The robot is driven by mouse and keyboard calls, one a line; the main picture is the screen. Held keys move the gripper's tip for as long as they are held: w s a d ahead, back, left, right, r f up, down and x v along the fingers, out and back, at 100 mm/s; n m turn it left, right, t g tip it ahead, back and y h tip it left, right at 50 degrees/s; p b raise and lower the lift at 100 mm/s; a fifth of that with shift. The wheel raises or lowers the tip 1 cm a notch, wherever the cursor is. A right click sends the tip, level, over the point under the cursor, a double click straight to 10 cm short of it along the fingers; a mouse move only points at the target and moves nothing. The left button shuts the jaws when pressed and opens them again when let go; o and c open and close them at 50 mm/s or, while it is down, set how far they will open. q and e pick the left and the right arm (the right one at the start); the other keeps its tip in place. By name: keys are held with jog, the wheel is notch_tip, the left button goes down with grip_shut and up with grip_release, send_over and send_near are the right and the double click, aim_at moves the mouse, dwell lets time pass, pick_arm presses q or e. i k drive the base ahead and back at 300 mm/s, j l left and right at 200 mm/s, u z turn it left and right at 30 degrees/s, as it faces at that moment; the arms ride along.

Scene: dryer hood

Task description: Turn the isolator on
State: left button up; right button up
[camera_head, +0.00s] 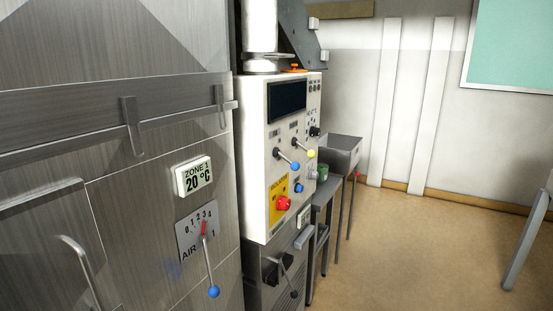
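The isolator is a red rotary knob (283,203) on a yellow plate (273,189), low on the front of a white control cabinet (255,140). The plate's lettering is too small to read fully, and I cannot tell the knob's position. A blue knob (298,188) sits just right of the plate. Neither of my grippers is in view.
A large metal panel (130,150) fills the left, with a "ZONE 1 20 °C" display (194,177) and a blue-tipped AIR lever (209,265) sticking out. A narrow side table (324,198) and a grey box (341,153) stand behind the cabinet. The floor (420,250) at right is open.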

aim_at(283, 203)
jog(key=i+l+u, duration=0.1)
jog(key=l, duration=0.3)
jog(key=i+l+u, duration=0.1)
jog(key=i+l, duration=0.2)
jog(key=i+l+u, duration=0.1)
jog(key=l, duration=0.4)
jog(key=i+l+u, duration=0.1)
jog(key=l, duration=0.3)
jog(key=i+l+u, duration=0.1)
jog(key=i+l, duration=0.15)
jog(key=l, duration=0.2)
jog(key=i+l+u, duration=0.1)
jog(key=l, duration=0.35)
jog(key=i+l+u, duration=0.1)
jog(key=l, duration=0.35)
jog(key=i+l+u, duration=0.15)
jog(key=l, duration=0.3)
